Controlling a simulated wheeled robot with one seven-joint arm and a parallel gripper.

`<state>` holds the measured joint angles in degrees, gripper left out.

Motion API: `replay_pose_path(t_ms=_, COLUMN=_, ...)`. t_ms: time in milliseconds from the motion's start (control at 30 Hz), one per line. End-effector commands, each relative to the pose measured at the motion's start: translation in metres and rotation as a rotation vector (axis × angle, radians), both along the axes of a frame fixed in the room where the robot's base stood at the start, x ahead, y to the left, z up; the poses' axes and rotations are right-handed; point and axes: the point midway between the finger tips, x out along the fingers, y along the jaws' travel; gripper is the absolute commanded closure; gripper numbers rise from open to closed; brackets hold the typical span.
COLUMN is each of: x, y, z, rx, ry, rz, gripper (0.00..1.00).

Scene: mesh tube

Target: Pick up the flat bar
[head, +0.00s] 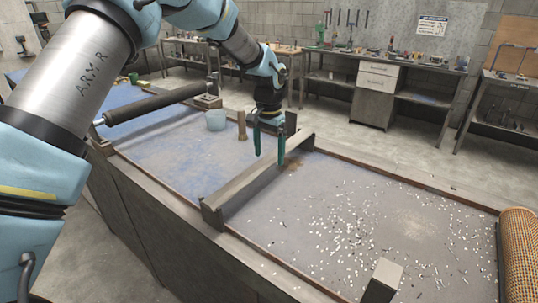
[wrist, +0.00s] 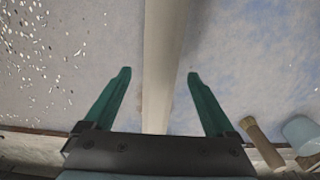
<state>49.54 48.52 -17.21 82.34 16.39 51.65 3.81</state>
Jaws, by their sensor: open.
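The flat bar (head: 250,183) is a long grey-brown beam lying across the table, with a block at each end. In the wrist view the bar (wrist: 165,50) runs up and down the middle of the picture. My gripper (head: 269,159) is open, with two green fingers pointing down at the bar near its far end. In the wrist view my gripper (wrist: 159,73) has one finger on each side of the bar, with a gap on both sides. How far the fingertips reach down beside the bar is hard to tell.
White chips (head: 350,225) litter the table right of the bar. A dark roller (head: 155,103) spans the table at left. A mesh tube (head: 519,255) and a block (head: 383,280) are at right.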

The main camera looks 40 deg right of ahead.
Motion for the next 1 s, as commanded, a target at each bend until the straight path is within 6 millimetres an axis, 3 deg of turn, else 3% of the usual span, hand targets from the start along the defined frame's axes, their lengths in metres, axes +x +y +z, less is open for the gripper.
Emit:
replay_pose_path(t_ms=233, x=0.0000, y=0.0000, z=-0.0025, rx=0.000, ry=-0.001, rz=0.000, gripper=0.10)
replay_pose_path(t_ms=1000, x=0.0000, y=-0.0002, z=-0.0018, rx=-0.001, ry=-0.001, rz=0.000, gripper=0.97)
